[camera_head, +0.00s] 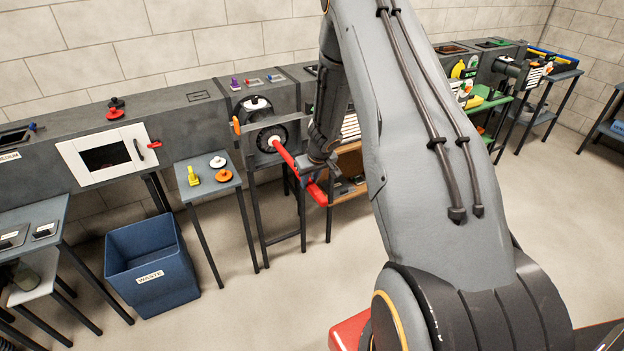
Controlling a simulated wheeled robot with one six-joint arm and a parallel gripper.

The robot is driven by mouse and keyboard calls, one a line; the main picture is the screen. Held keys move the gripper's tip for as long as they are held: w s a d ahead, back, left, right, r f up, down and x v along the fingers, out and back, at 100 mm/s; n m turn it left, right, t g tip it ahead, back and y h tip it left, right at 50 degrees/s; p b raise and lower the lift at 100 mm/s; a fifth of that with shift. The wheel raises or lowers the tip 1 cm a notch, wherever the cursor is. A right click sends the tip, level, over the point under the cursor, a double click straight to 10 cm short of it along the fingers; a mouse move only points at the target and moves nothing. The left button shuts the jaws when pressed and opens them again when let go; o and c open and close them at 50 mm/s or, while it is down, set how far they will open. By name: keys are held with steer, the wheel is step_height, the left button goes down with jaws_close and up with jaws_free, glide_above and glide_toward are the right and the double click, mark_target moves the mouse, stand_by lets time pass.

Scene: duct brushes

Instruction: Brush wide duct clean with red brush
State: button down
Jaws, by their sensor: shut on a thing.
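The red brush (285,157) is a red rod with a thicker red handle at its lower right end. My gripper (312,172) is shut on it near the handle, with the fingers partly hidden. The rod slants up to the left, and its far end is at the round black opening of a duct (259,134) in the grey wall unit. A pale tip or hub shows at that end. I cannot tell how deep it sits or see any bristles. The dirt inside the duct cannot be made out.
A small table (208,176) left of the opening holds a yellow item (193,176) and orange and white discs. A blue waste bin (150,262) stands on the floor. A white-framed hatch (108,156) is further left. A wooden-sided shelf is just right of the brush.

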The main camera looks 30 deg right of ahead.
mark_target(292, 161)
steer(key=shift+w+a, duration=0.15)
steer(key=shift+w, duration=3.8)
steer(key=shift+w+a+f+b, duration=0.1)
steer(key=shift+w+b, duration=0.45)
steer(key=shift+w, duration=0.6)
steer(key=shift+w+f+b, duration=0.1)
steer(key=shift+w+b, duration=0.45)
steer(key=shift+w, duration=0.6)
steer(key=shift+w+r+b, duration=0.15)
steer(key=shift+w+b, duration=0.25)
steer(key=shift+w, duration=0.2)
steer(key=shift+s, duration=0.15)
